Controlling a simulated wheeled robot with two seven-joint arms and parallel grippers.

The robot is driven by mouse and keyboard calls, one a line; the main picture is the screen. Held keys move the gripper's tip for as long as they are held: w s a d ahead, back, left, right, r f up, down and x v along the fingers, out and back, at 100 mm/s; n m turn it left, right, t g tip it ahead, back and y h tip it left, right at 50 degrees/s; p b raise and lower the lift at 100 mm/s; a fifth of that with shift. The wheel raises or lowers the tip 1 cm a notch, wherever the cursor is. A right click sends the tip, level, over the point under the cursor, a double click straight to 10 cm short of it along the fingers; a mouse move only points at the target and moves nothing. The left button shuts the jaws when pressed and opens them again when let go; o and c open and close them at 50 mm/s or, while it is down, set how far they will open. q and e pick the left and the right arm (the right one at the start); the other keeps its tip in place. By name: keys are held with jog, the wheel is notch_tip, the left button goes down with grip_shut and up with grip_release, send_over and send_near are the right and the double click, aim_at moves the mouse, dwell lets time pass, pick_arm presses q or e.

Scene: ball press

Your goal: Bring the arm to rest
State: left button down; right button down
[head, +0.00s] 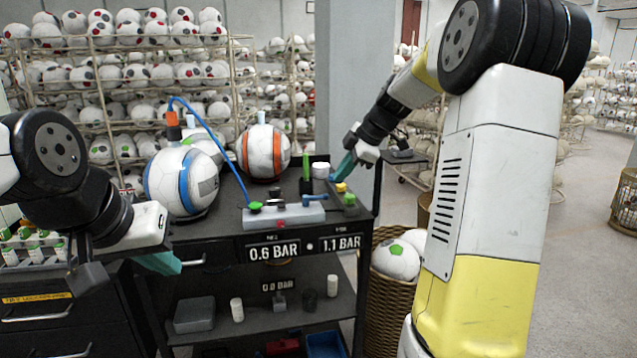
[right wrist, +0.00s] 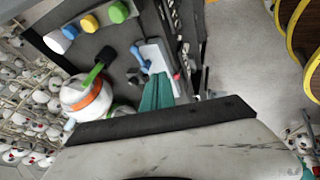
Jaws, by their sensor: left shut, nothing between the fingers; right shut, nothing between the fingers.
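My left gripper (head: 165,263) has teal fingers. It is shut and empty, in front of the cart's left side, below the top edge. My right gripper (head: 346,166) is shut and empty over the right part of the cart top, near the small coloured pieces. Its teal fingers also show in the right wrist view (right wrist: 157,92), pointing toward the grey block with the blue lever. The black cart (head: 215,250) carries a ball with blue stripes (head: 170,180) and a ball with orange stripes (head: 262,152). A blue hose (head: 225,150) runs from the orange-capped fitting to the grey valve block (head: 285,215).
A wicker basket (head: 385,305) with balls stands right of the cart. A drawer unit (head: 50,315) stands at the left. Racks full of balls (head: 120,75) line the back. Small yellow and green pieces lie by my right gripper.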

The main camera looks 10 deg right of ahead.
jog(key=s+a+m+h, duration=0.1)
jog(key=s+a+m, duration=0.2)
jog(key=s+m, duration=0.5)
jog(key=s+a+m+t+h, duration=0.1)
jog(key=s+a+m, duration=0.2)
jog(key=s+m, duration=0.6)
jog(key=s, duration=1.3)
jog(key=shift+s+a+f, duration=0.25)
jog(key=shift+s+f, duration=0.05)
